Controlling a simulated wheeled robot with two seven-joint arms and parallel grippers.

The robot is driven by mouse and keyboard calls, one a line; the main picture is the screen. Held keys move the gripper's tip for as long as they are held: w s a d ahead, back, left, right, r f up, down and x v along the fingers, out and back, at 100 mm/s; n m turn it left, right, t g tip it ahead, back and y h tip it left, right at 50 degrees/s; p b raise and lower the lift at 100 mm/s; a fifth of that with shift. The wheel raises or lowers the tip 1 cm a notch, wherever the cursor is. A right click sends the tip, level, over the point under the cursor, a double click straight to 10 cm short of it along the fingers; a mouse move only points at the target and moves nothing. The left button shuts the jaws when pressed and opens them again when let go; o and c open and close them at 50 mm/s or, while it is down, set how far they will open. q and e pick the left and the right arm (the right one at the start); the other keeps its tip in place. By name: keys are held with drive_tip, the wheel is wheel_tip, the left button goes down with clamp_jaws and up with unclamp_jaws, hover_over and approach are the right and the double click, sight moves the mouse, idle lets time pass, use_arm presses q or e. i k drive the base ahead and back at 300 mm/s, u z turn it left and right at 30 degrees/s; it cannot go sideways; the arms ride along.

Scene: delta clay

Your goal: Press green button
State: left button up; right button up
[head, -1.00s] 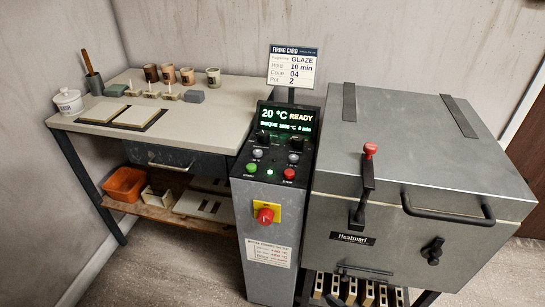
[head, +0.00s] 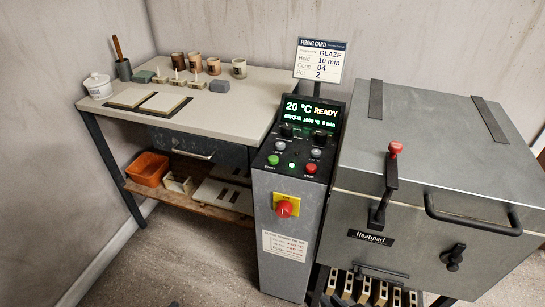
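The green button (head: 272,160) sits on the left of the sloped control panel (head: 291,178), above a small label that seems to read START. It stands up from the panel and nothing touches it. A red button (head: 311,168) is on the right of the same panel, with a small lit green lamp (head: 292,166) between them. The display (head: 309,113) reads 20 °C READY, with a smaller line that seems to read BISQUE 1000 °C 0 min. I cannot make out either of my grippers in the head view.
A firing card (head: 320,60) above the panel reads GLAZE, 10 min, 04, 2. Knobs sit below the display. A red emergency knob (head: 284,208) is on the pedestal front. The closed kiln (head: 440,150) stands close on the right, a table (head: 225,115) with pots on the left.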

sight(274, 159)
drive_tip(key=k, duration=1.35)
drive_tip(key=u, duration=0.4)
drive_tip(key=i, duration=0.4)
drive_tip(key=u, duration=0.55)
drive_tip(key=i, duration=1.25)
drive_tip(key=z, duration=0.65)
